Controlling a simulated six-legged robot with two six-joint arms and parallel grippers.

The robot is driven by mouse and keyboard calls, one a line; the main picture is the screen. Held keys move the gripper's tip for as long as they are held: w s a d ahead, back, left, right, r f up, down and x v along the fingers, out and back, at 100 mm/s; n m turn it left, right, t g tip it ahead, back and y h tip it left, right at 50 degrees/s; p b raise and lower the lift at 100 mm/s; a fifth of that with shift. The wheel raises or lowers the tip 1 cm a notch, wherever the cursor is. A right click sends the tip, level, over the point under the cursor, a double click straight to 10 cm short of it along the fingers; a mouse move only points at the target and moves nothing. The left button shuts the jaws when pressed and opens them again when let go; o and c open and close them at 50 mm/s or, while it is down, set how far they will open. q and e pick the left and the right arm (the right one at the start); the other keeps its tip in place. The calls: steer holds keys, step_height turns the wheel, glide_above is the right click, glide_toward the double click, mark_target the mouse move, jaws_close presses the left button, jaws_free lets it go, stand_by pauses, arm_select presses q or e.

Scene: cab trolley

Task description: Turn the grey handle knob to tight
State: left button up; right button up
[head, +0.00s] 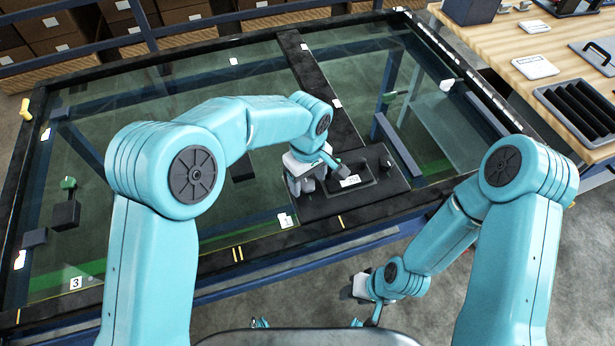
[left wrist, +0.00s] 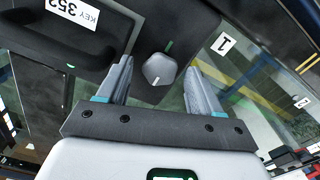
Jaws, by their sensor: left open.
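The grey handle knob (left wrist: 159,69) is a small faceted knob with a white mark on its rim, on a black plate. A green mark shows on the plate beside it. My left gripper (head: 306,182) is open over the black latch plate, its fingers on either side of the knob in the left wrist view; I cannot tell whether they touch it. In the head view my gripper hides the knob. A black handle (left wrist: 62,37) with a label ending in 352 is beside the knob. My right gripper (head: 357,290) hangs low in front of the trolley, its jaws unclear.
The glass panel (head: 180,80) in a black frame surrounds the plate. A green-topped black fitting (head: 66,212) stands at left. A wooden bench (head: 480,45) with a black ribbed tray (head: 580,110) is at upper right. Brown boxes (head: 105,47) are behind.

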arm_select(q)
steer(key=shift+a, duration=0.1)
steer(key=c, duration=1.1)
steer(key=shift+o, duration=0.2)
